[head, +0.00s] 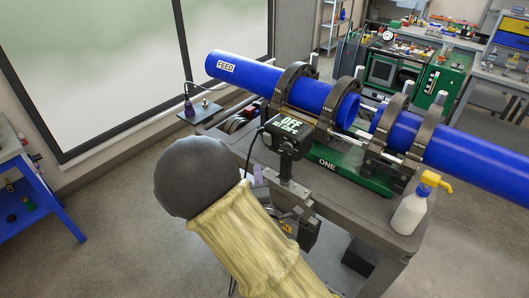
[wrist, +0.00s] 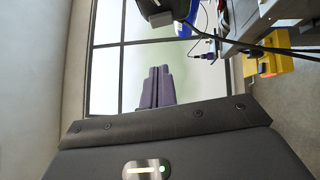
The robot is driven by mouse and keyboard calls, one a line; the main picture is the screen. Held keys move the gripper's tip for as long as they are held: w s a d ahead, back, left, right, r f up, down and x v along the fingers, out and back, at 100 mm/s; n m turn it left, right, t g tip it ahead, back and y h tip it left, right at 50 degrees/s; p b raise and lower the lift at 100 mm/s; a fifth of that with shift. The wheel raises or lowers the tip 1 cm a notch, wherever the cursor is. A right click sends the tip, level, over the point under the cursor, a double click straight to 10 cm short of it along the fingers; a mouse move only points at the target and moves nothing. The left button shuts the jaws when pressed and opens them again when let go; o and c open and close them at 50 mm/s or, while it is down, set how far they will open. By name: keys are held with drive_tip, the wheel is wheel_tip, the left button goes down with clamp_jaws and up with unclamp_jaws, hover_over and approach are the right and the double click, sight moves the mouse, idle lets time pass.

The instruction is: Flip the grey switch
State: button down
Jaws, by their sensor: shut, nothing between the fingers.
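I cannot make out the grey switch for certain in either view. A dark display box (head: 287,136) reading "OFF" stands on a post at the near edge of the pipe fusion cart (head: 323,185). A dark box (wrist: 160,12), perhaps the same one, shows at the top of the wrist view. My gripper (wrist: 156,72) has its purple fingers together with nothing between them, with the window behind them.
A blue pipe marked FEED (head: 226,67) and another blue pipe (head: 455,150) lie in dark clamps on the cart. A white bottle with a yellow top (head: 408,213) stands at its right. A small side shelf (head: 198,112) juts out left. A blue table (head: 35,205) stands far left.

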sight(264, 145)
drive_tip(key=w+d+r+p, duration=0.1)
drive_tip(key=w+p, duration=0.4)
drive_tip(key=w, duration=0.5)
drive_tip(key=shift+w+d+r, duration=0.2)
drive_tip(key=shift+w, duration=0.05)
drive_tip(key=shift+a+r, duration=0.1)
